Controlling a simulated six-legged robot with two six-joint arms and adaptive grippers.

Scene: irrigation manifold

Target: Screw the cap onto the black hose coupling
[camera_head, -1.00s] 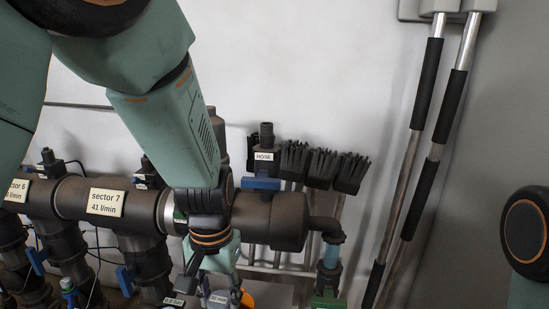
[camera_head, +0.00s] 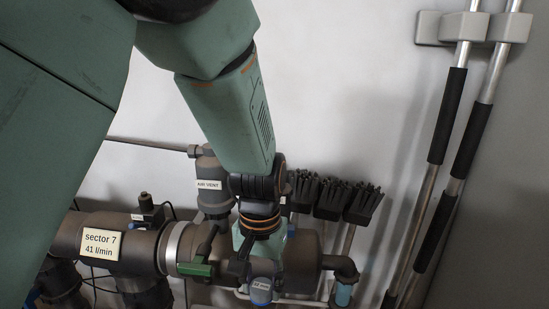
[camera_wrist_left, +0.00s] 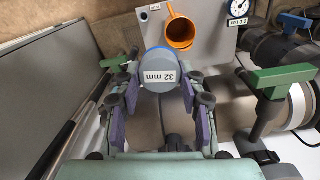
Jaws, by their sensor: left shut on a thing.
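My left gripper (camera_head: 262,278) is shut on a blue-grey cap (camera_head: 262,290) labelled 32 mm, low in the head view and in front of the large dark pipe. In the left wrist view the cap (camera_wrist_left: 158,72) sits between the purple-padded fingers of this gripper (camera_wrist_left: 160,95), its labelled face toward the camera. The black hose coupling is not visible now; my left arm covers that part of the wall. My right gripper is not in view.
The dark manifold pipe (camera_head: 297,255) runs along the bottom, with an AIR VENT unit (camera_head: 213,185) above it. Black brushes (camera_head: 330,198) and long poles (camera_head: 450,130) stand right. The wrist view shows an orange cup (camera_wrist_left: 181,31), gauge (camera_wrist_left: 239,9) and green valve handle (camera_wrist_left: 283,79).

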